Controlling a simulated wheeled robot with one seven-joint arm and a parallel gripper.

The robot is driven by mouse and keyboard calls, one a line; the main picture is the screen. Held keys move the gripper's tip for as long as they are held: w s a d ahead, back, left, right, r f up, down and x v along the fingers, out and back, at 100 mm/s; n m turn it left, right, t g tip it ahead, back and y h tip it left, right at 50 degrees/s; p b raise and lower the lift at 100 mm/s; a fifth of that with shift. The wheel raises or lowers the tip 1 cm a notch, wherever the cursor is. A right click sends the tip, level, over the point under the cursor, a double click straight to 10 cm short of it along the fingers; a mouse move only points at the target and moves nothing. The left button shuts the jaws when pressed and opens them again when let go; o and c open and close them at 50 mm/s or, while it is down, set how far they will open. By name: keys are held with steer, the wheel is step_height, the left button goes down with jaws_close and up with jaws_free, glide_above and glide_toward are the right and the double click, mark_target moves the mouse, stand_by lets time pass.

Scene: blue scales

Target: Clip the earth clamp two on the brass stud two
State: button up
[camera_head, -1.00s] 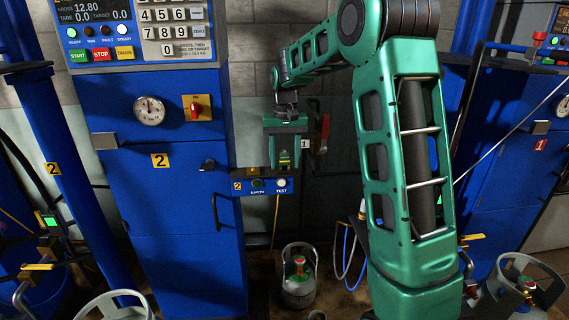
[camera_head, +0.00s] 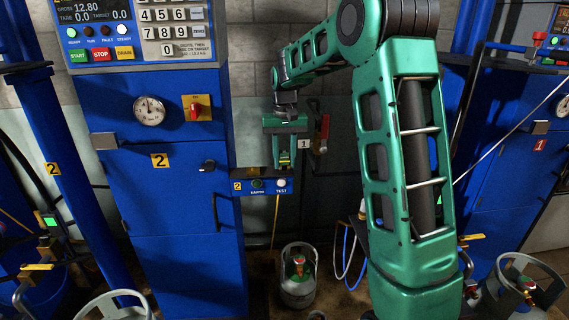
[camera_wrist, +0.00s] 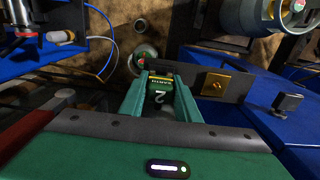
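In the head view my gripper (camera_head: 284,158) points down just above the small blue panel labelled 2, EARTH and TEST. A brass square with a stud (camera_wrist: 214,84) sits on a dark plate to the right of the clamp in the wrist view, apart from it. The clamp's jaws are hidden.
The blue panel (camera_head: 262,187) juts from the blue scale cabinet (camera_head: 180,235). A gas cylinder (camera_head: 298,285) stands on the floor below. A red-handled valve (camera_head: 322,125) and a tag marked 1 are close right of my gripper. Blue and white hoses hang further right.

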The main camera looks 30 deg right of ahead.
mark_target(284, 152)
jaws_close()
steer(key=shift+r, duration=3)
steer(key=w+a, duration=0.1)
steer(key=a, duration=0.2)
steer(key=w+a, duration=0.1)
steer(key=a, duration=0.2)
steer(key=w+a+r, duration=0.1)
steer(key=w+a, duration=0.1)
steer(key=a, duration=0.1)
steer(key=shift+a, duration=0.15)
steer(key=shift+f, duration=0.15)
steer(key=shift+f, duration=2.8)
steer(key=shift+s+f, duration=0.1)
steer(key=shift+f, duration=0.45)
